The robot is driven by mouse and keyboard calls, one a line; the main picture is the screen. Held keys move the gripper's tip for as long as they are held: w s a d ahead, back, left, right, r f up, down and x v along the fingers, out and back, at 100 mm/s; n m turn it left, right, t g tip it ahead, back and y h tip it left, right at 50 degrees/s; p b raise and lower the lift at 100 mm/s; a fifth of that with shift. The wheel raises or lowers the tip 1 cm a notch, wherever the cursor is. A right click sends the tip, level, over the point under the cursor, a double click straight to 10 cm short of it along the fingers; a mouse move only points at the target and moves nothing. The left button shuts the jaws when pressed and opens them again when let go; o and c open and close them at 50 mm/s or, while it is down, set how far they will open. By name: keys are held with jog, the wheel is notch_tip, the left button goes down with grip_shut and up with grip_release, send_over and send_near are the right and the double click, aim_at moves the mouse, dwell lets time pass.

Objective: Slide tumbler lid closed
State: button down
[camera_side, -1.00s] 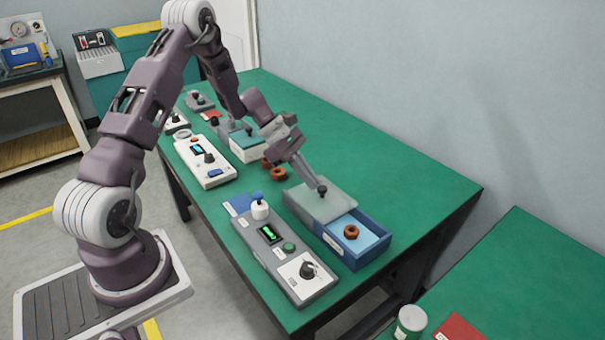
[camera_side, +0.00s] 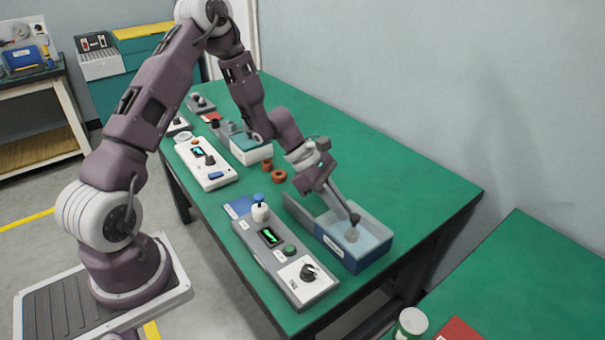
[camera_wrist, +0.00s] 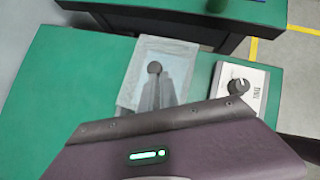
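The tumbler is a blue open-topped box (camera_side: 352,262) near the front right edge of the green table. Its translucent sliding lid (camera_side: 372,236) lies over the right end, where a brown ring (camera_side: 351,235) shows faintly through it. The lid's dark knob (camera_side: 354,218) stands up from it; it also shows in the wrist view (camera_wrist: 154,67). My gripper (camera_side: 350,212) points down at the knob with its narrow fingers together, touching or almost touching it. I cannot make out whether the knob sits between the fingers. The box's left end is partly hidden by my gripper.
A grey control box (camera_side: 285,262) with a dial and green button stands just left of the tumbler. The table right of the tumbler is clear.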

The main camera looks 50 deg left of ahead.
jog(key=a, duration=0.1)
jog(key=s+a, duration=0.1)
jog(key=a+r, duration=0.1)
jog(key=a, duration=0.1)
jog(key=shift+s, duration=0.35)
jog(key=v, duration=0.9)
jog(key=s+d+r+m+g+y, duration=0.1)
jog(key=s+d+r+m+y, duration=0.2)
jog(key=s+d+r+m, duration=0.85)
jog(key=s+r+m+t+y, duration=0.3)
jog(key=s+r+m+y, duration=0.1)
jog(key=s+m, duration=0.8)
jog(key=shift+s+r, duration=0.2)
jog(key=shift+r, duration=0.2)
jog(key=shift+a, duration=0.1)
